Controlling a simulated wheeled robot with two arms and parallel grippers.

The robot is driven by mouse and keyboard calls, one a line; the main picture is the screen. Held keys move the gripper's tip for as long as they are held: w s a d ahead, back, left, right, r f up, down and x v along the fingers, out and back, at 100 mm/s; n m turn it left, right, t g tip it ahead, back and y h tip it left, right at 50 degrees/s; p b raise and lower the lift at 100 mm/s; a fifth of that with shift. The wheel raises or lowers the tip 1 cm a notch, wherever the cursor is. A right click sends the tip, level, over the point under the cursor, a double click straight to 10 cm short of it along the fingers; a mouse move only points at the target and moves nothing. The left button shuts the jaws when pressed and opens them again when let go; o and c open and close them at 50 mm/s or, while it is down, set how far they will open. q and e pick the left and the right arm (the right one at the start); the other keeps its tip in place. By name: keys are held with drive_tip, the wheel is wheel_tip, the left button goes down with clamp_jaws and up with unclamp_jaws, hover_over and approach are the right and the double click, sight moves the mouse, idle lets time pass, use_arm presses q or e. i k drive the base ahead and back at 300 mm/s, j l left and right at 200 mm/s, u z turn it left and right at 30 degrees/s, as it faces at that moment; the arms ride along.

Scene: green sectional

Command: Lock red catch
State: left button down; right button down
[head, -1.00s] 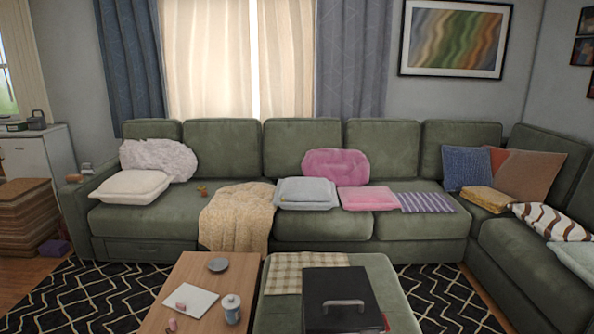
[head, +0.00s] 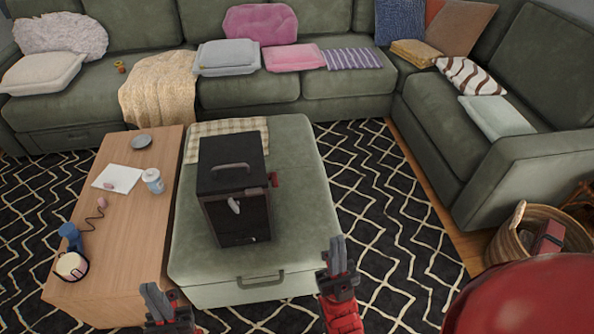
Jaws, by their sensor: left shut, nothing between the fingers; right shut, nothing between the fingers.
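A black box (head: 226,167) with a handle on its lid stands on the green ottoman (head: 300,205). A small red catch (head: 274,179) sticks out at the box's right side; its exact position is too small to tell. A pale lever (head: 234,205) shows on the box's front face. My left gripper (head: 158,298) is shut and empty at the bottom, in front of the wooden table. My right gripper (head: 337,258) is shut and empty near the ottoman's front right corner, apart from the box and the catch.
A wooden table (head: 135,185) left of the ottoman holds a mug (head: 72,267), a blue object (head: 69,233), a jar (head: 153,181) and a plate (head: 142,141). A checked cloth (head: 210,127) lies behind the box.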

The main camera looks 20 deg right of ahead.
sight(272, 176)
drive_tip(key=l+u, duration=0.15)
drive_tip(key=l, duration=0.45)
drive_tip(key=k+l+u, duration=0.1)
drive_tip(key=l, duration=0.5)
drive_tip(key=i+l+u, duration=0.1)
drive_tip(key=i+l, duration=0.1)
